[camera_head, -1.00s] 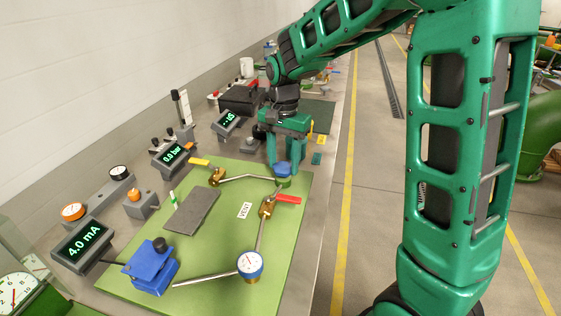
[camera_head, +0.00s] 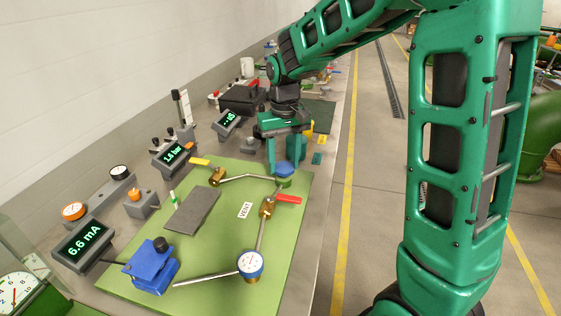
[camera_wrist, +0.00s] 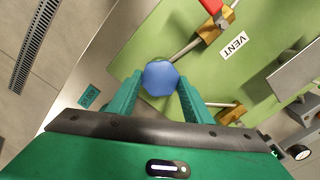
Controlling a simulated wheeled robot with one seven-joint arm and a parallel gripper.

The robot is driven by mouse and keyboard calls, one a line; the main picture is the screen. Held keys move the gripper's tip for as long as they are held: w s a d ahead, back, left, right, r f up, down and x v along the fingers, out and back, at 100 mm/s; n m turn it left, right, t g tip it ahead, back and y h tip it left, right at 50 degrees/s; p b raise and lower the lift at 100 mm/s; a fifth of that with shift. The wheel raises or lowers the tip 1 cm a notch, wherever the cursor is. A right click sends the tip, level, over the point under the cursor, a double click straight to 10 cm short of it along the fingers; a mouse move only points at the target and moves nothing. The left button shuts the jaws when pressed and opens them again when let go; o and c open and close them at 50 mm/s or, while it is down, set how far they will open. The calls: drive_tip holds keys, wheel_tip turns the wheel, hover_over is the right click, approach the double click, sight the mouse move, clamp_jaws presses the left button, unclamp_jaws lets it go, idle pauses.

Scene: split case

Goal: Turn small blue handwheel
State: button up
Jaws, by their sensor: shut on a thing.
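The small blue handwheel (camera_head: 285,168) sits on a fitting at the far right corner of the green board (camera_head: 215,262). In the wrist view the handwheel (camera_wrist: 160,78) lies between the two green fingers of my gripper (camera_wrist: 160,84). The gripper is shut on it, one finger at each side. In the head view my gripper (camera_head: 282,158) comes down just behind the handwheel, and the contact is partly hidden. The pressure display (camera_head: 174,155) appears to read 1.6 bar, and the current display (camera_head: 82,243) reads 6.6 mA.
A red-handled valve (camera_head: 287,199) by the VENT label (camera_head: 244,210) is close to the handwheel. A yellow-handled valve (camera_head: 216,176), round gauge (camera_head: 250,264) and blue box (camera_head: 151,268) are also on the board.

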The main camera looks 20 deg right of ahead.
drive_tip(key=n, duration=0.4)
drive_tip(key=shift+w+a+r+n, duration=0.1)
drive_tip(key=shift+w+r+n, duration=0.1)
drive_tip(key=shift+n, duration=1.6)
drive_tip(key=o, duration=1)
drive_tip(key=shift+f, duration=0.1)
drive_tip(key=shift+o, duration=0.3)
drive_tip(key=shift+s, duration=0.1)
